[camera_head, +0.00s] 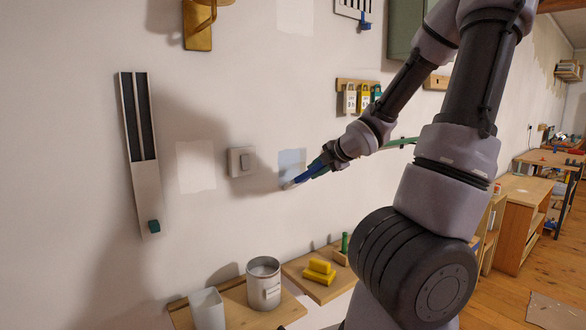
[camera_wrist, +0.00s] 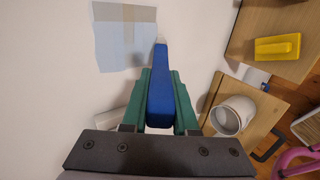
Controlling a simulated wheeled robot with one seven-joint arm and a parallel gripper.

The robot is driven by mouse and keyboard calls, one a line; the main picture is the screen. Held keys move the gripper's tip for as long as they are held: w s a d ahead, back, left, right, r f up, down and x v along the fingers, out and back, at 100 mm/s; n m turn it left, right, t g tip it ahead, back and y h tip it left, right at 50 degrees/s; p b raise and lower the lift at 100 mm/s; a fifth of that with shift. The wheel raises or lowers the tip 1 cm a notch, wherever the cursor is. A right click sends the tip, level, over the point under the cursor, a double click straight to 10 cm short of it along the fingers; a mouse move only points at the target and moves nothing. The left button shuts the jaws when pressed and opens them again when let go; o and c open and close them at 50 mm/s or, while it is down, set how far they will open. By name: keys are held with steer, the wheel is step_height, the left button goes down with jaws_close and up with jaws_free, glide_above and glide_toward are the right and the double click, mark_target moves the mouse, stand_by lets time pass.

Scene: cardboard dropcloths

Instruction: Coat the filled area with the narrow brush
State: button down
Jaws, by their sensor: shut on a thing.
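My gripper (camera_head: 329,159) is shut on a blue-handled narrow brush (camera_head: 308,174), close to the wall. In the wrist view, the brush (camera_wrist: 160,88) is clamped between the green fingers of my gripper (camera_wrist: 160,78), its pale tip pointing away. I cannot tell whether the bristles touch the wall. The brush and gripper hide part of the patch in the head view.
A light switch (camera_head: 241,161) and a pale cream patch (camera_head: 196,167) are left of the blue patch.

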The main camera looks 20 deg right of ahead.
stand_by(0.4)
step_height(320, 180, up, 12)
steer(key=d+f, duration=0.4)
steer(key=f, duration=0.8)
steer(key=shift+w, duration=0.25)
stand_by(0.5)
steer(key=shift+w+a, duration=0.1)
steer(key=shift+w, duration=0.2)
stand_by(1.4)
